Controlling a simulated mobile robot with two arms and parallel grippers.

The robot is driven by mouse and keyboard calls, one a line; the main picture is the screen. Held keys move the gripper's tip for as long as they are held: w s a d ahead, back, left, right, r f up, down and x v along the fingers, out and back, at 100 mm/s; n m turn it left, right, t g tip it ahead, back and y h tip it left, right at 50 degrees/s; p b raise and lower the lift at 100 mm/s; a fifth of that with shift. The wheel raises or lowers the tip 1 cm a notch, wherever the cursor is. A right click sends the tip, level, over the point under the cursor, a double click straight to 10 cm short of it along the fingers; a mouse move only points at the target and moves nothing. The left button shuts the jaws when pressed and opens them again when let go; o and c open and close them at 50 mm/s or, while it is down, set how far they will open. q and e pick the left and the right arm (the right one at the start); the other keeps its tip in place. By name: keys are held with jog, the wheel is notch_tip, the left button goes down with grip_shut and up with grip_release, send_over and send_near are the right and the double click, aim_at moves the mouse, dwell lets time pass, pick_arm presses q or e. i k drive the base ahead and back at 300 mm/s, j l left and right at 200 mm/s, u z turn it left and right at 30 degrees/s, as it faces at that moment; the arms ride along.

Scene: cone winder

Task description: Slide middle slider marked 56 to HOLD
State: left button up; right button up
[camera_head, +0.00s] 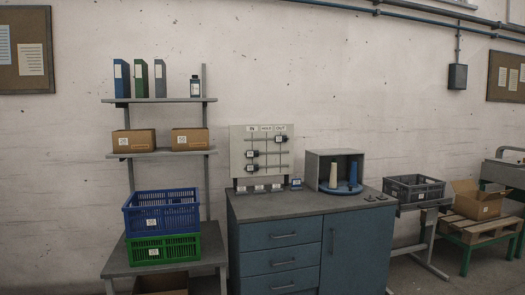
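A pale upright panel (262,130) stands at the back of the blue cabinet, with column labels IN, HOLD and OUT along its top. It carries three horizontal rails with dark sliders. The middle slider (252,153) is at the left, under IN. The top slider (281,139) is at the right, under OUT. The bottom slider (252,167) is at the left, under IN. Their small tags are too small to read. Neither of my grippers is in view.
The panel stands on a blue cabinet (280,232) beside a grey open box (330,156) with two cones on a blue turntable. A shelf rack (160,153) with binders, cartons and crates (160,212) is left. A grey crate (413,188) stands right. The cabinet top's front is mostly clear.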

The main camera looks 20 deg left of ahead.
aim_at(251, 153)
jog(key=i+l, duration=0.1)
jog(key=i, duration=0.95)
